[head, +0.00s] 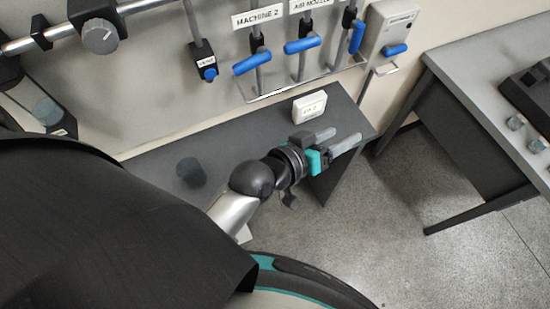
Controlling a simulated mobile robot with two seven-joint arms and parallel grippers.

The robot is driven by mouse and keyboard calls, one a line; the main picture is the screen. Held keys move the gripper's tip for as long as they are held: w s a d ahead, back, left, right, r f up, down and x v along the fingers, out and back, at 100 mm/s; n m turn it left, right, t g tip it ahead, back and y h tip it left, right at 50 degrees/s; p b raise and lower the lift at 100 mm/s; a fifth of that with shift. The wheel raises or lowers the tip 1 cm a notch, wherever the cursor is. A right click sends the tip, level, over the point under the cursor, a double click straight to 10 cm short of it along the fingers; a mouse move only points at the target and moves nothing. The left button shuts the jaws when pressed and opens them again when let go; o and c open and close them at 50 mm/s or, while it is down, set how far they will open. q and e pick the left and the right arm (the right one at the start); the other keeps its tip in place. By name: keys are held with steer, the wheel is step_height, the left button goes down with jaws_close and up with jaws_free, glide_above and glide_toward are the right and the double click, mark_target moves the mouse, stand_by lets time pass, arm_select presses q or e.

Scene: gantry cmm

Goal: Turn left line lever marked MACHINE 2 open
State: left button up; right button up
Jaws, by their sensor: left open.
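The line lever under the MACHINE 2 label (258,16) has a blue handle (252,64). In the head view it lies across its vertical grey pipe, tilted slightly up to the right. My left gripper (346,138) is open and empty, with its two grey fingers apart and pointing right. It is below and to the right of the MACHINE 2 lever, over the dark bench, and touches no lever. My right gripper is not in view.
A second blue lever (303,45) lies across its pipe. A third (356,38) runs nearly along its pipe. A grey wall box (388,28) is at right. A white box (309,107) stands on the dark bench (222,141). Another table (490,75) is at right.

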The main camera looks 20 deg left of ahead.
arm_select(q)
steer(key=s+a+f+m+g+y+b, duration=0.1)
steer(key=s+a+f+g+y, duration=0.1)
steer(key=f, duration=0.6)
steer(key=s+a+f+m+g+y+b, duration=0.1)
steer(key=s+a+f+m+g+y, duration=0.1)
steer(key=s+a+f+g, duration=0.3)
step_height(320, 180, down, 4)
steer(key=s+a, duration=0.2)
steer(key=shift+s+b, duration=0.35)
steer(key=shift+s, duration=0.05)
steer(key=shift+r, duration=0.15)
steer(key=shift+c, duration=0.4)
